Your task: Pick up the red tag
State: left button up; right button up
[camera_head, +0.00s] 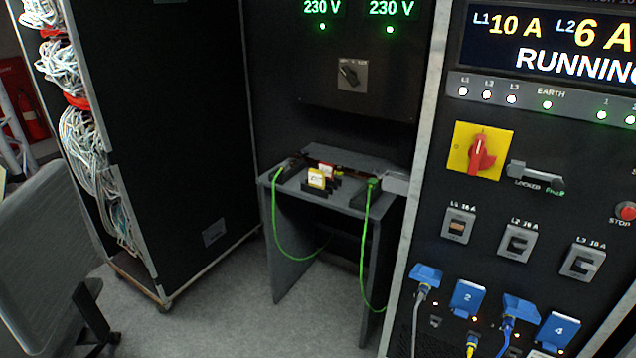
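A small red tag (327,169) stands on the small grey table (345,198) in the middle of the view. It is partly hidden behind a yellow tag (316,179) with a pale label. Both appear to stand in dark holders on the tabletop. Neither of my grippers is in view, and nothing is seen touching the tags.
A green cable (364,250) hangs in a loop from both sides of the table. A tall panel with a red rotary switch (481,152) and blue plugs (467,298) stands right. A black cabinet (165,130) and a grey chair (45,250) are left. Floor before the table is clear.

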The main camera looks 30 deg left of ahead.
aim_at(328, 168)
jog(key=i+j, duration=0.15)
jog(key=j, duration=0.25)
jog(key=i+j+z, duration=0.15)
jog(key=j, duration=0.25)
jog(key=i+j, duration=0.15)
jog(key=j, duration=0.25)
jog(key=i+j+z, duration=0.1)
jog(key=j, duration=0.3)
jog(key=i+j+z, duration=0.1)
jog(key=j, duration=0.35)
